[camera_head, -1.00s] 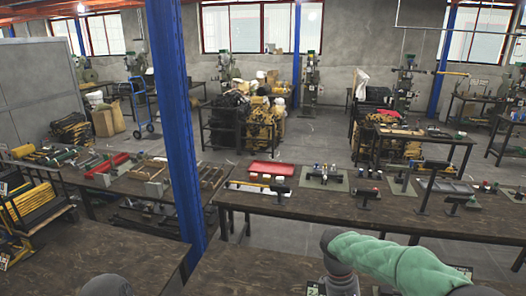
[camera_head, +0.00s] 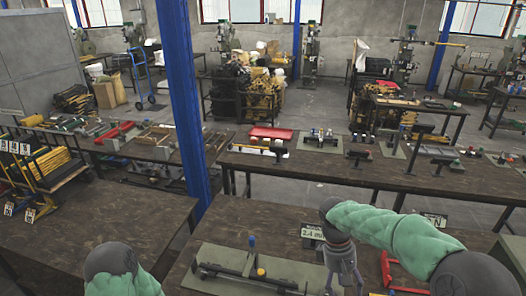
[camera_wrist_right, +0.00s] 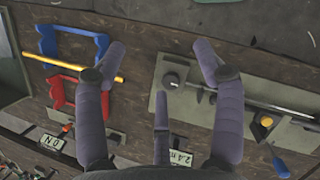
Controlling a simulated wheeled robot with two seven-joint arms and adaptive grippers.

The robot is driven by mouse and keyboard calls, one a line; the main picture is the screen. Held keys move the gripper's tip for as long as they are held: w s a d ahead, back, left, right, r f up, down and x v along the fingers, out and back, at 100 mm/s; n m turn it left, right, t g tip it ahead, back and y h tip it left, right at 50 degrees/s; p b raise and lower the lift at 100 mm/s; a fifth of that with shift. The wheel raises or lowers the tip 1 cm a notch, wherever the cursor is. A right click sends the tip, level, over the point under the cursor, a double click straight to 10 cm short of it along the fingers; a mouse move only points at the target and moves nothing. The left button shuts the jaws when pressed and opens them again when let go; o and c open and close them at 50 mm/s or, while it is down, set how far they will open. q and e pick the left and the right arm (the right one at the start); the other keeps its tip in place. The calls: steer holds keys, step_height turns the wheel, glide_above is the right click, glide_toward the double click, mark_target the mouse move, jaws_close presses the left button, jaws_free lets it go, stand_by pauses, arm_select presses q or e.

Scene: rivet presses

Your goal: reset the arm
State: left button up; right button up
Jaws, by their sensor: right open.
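My right arm, in a green sleeve, reaches in from the right in the head view. Its grey gripper (camera_head: 342,272) points down over the near bench (camera_head: 230,230), just right of a grey-green base plate. In the right wrist view its fingers (camera_wrist_right: 158,52) are spread apart with nothing between them. The bench top shows below, and I see no contact. Of my left arm, only a green-sleeved part shows at the bottom left of the head view; the left gripper is out of view.
The base plate (camera_head: 222,257) carries a rod, a blue knob and a yellow knob. A red bracket (camera_wrist_right: 68,92) and a blue bracket (camera_wrist_right: 75,42) flank a yellow rod (camera_wrist_right: 90,73). A "2.4 m" sign (camera_head: 312,232) stands nearby. A blue post (camera_head: 183,90) rises at left.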

steer(key=s+a+f+m+y+b, duration=0.1)
steer(key=s+a+f+b, duration=0.15)
steer(key=f, duration=0.55)
steer(key=s+a+f+t+y+b, duration=0.1)
steer(key=a+f+y, duration=0.15)
steer(key=f, duration=0.55)
steer(key=s+a+f+m+y+b, duration=0.1)
steer(key=s+a+f, duration=0.15)
steer(key=f, duration=0.65)
arm_select(q)
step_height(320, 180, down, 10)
steer(key=b, duration=0.5)
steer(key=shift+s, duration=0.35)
arm_select(e)
steer(key=s+a+f+m+t, duration=0.1)
steer(key=s+a+f+m, duration=0.1)
steer(key=s+f, duration=0.3)
steer(key=s+a+f+m+t+y, duration=0.1)
steer(key=s+f, duration=0.4)
steer(key=f, duration=0.6)
steer(key=a+m+t, duration=0.1)
steer(key=m, duration=0.1)
steer(key=shift+s+a+f+m, duration=0.2)
steer(key=shift+a+m, duration=0.1)
steer(key=shift+m, duration=0.1)
steer(key=shift+y, duration=0.25)
stand_by(0.4)
